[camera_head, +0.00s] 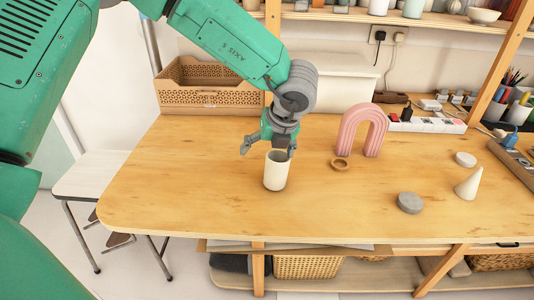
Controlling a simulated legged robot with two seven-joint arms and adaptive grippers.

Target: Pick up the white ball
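I cannot make out a white ball in the head view. My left gripper (268,149) comes down from the upper left over the wooden table (190,190). Its fingers are spread apart and it looks empty. A white cylindrical cup (276,172) stands upright on the table just below the gripper. The gripper overlaps the cup's upper edge in the picture, so I cannot tell whether they touch. The inside of the cup is mostly hidden. My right gripper is not in view.
To the right are a wooden ring (340,164), a pink arch (362,130), a grey disc (410,203), a white cone (469,184) and a white disc (465,159). A perforated crate (208,98) stands at the back left. The table's left and front areas are clear.

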